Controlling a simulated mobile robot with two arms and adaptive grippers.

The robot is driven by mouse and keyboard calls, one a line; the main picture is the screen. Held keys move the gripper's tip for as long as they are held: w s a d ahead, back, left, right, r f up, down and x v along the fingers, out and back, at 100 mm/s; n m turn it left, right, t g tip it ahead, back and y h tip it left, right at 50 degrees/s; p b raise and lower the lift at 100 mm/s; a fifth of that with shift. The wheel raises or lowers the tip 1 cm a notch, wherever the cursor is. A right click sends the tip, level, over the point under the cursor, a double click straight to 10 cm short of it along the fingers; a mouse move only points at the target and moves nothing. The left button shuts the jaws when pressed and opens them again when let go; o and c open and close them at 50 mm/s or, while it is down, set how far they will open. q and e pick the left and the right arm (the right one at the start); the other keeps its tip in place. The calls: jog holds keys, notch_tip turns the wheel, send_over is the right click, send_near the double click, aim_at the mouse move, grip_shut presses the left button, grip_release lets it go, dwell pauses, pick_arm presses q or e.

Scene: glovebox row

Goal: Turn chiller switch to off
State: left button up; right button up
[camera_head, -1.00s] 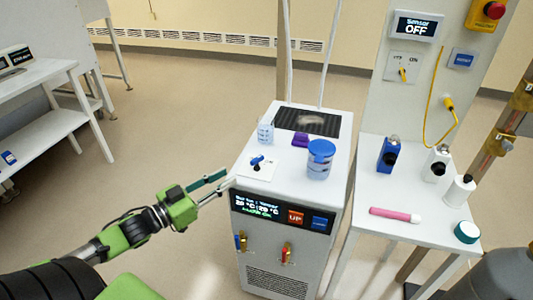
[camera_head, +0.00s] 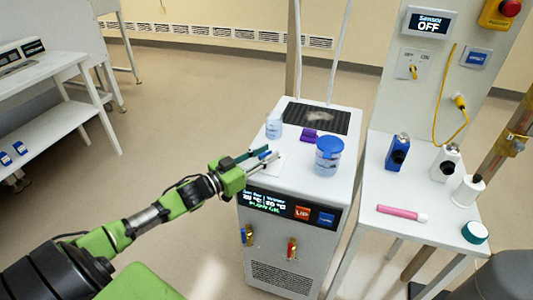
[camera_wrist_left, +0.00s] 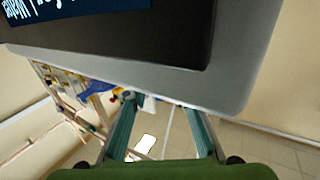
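The chiller (camera_head: 295,240) is a white cabinet with a dark front display (camera_head: 265,201) and orange and blue buttons. Its switch plate (camera_head: 279,170) lies on the left of the top. A bit of the blue switch (camera_head: 265,155) seems to show beside my fingers; its position cannot be told. My left gripper (camera_head: 268,157) is over the plate, its fingers overlapping it in the picture. In the left wrist view its two teal fingers (camera_wrist_left: 160,115) are apart with nothing clearly between them; contact with the switch cannot be told. My right gripper is not in view.
A blue-lidded jar (camera_head: 328,157), a beaker (camera_head: 273,127) and a purple block (camera_head: 309,135) stand on the chiller top near the switch. A side table (camera_head: 400,235) at right holds bottles and a pink tube. A panel above it reads Sensor OFF (camera_head: 430,22).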

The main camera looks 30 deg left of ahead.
pick_arm(q)
jog(key=shift+w+d, duration=0.1)
jog(key=shift+w, duration=0.15)
grip_shut()
